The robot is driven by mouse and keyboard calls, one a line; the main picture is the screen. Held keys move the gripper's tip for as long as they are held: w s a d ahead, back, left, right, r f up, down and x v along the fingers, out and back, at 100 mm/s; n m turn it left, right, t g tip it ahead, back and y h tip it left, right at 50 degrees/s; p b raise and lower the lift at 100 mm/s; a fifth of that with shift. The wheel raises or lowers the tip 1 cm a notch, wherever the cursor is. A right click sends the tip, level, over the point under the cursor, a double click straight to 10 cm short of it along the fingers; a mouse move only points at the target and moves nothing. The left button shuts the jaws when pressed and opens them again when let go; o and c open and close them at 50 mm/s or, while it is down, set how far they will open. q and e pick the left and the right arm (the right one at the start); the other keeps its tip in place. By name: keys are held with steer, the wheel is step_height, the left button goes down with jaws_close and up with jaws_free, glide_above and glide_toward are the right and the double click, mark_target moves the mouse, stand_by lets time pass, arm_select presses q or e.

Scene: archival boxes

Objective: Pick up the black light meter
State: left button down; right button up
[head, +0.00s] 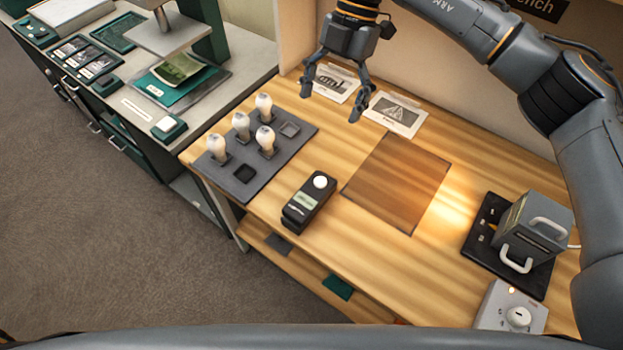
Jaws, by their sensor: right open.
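The black light meter (307,203) lies on the wooden bench. It has a white round dome at its far end and a small pale green display. My right gripper (331,105) is open and empty above the back of the bench, near the printed cards. It is apart from the light meter, farther back than it. My left gripper is not in view.
A dark tray (252,177) with several white-topped pegs stands left of the meter. A darker square (397,181) marks the wood on its right. A grey handled box (537,227) and a dial unit (511,309) stand at the right. Printed cards (396,113) lie behind.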

steer(key=f, duration=0.2)
steer(key=b, duration=0.8)
glide_above(310, 194)
steer(key=w+d, duration=0.2)
step_height(310, 194, down, 16)
steer(key=shift+s+a+r, duration=0.1)
steer(key=shift+s+a, duration=0.05)
steer(key=p+x, duration=0.1)
steer(key=x, duration=0.3)
steer(key=shift+a+f, duration=0.2)
steer(key=shift+f, duration=0.4)
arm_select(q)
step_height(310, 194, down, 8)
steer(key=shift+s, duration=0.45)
arm_select(e)
steer(key=c, duration=1.4)
